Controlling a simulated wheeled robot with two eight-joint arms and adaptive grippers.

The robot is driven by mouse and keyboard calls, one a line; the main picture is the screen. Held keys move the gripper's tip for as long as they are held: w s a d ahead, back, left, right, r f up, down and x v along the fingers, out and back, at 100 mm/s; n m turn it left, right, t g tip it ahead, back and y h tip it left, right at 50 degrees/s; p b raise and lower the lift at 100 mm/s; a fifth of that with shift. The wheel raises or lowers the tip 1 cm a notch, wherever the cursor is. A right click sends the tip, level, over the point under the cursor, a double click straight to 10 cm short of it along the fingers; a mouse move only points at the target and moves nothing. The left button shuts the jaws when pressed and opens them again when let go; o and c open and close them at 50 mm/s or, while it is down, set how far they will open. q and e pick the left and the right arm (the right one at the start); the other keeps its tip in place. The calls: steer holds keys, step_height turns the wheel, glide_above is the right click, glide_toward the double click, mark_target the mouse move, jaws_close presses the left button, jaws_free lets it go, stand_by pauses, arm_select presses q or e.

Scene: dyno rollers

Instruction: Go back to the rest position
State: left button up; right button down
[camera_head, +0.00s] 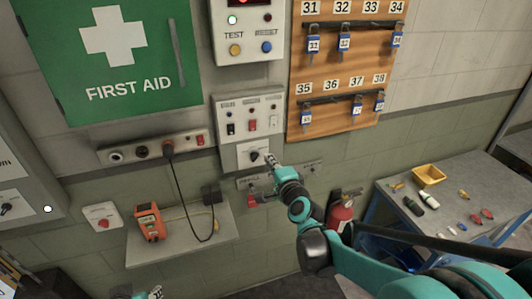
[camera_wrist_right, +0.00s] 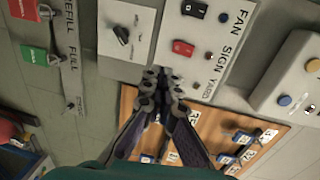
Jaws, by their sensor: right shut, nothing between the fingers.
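My right gripper (camera_head: 270,159) is shut and empty in the head view, in front of the lower right part of the grey switch panel (camera_head: 227,105). It is just right of the panel's dark rotary knob (camera_head: 254,155). In the right wrist view the closed fingertips (camera_wrist_right: 160,75) show in front of the panel, apart from the knob (camera_wrist_right: 121,34); the exact gap to the panel is unclear. My left gripper (camera_head: 150,294) shows only in small part at the bottom edge of the head view, and its fingers are not clear.
A wooden key board (camera_head: 340,90) hangs right of the panel. A small shelf (camera_head: 180,245) with an orange meter (camera_head: 150,222) is at lower left. A red extinguisher (camera_head: 340,212) stands beside my right arm. A workbench (camera_head: 470,180) with a yellow bin (camera_head: 429,175) is at right.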

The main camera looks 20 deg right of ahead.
arm_select(q)
steer(key=shift+w+f, duration=0.1)
steer(key=shift+w, duration=0.2)
arm_select(e)
steer(key=shift+w+f, duration=0.15)
steer(key=shift+f, duration=0.05)
arm_select(q)
steer(key=shift+s, duration=0.15)
arm_select(e)
steer(key=shift+r, duration=0.1)
steer(key=s+a+f+n+g+y+b, duration=0.2)
steer(key=s+a+f+n+g+b, duration=0.3)
steer(key=s+f+n+b, duration=0.65)
arm_select(q)
step_height(320, 180, down, 16)
steer(key=b, duration=0.4)
steer(key=shift+r, duration=0.25)
arm_select(e)
steer(key=s+d+f+n+g+h, duration=0.1)
steer(key=s+f+n+g, duration=0.3)
steer(key=s+f, duration=1)
steer(key=shift+s+d+n+h, duration=0.45)
steer(key=shift+n+h, duration=0.35)
steer(key=shift+n, duration=0.25)
steer(key=shift+f, duration=0.1)
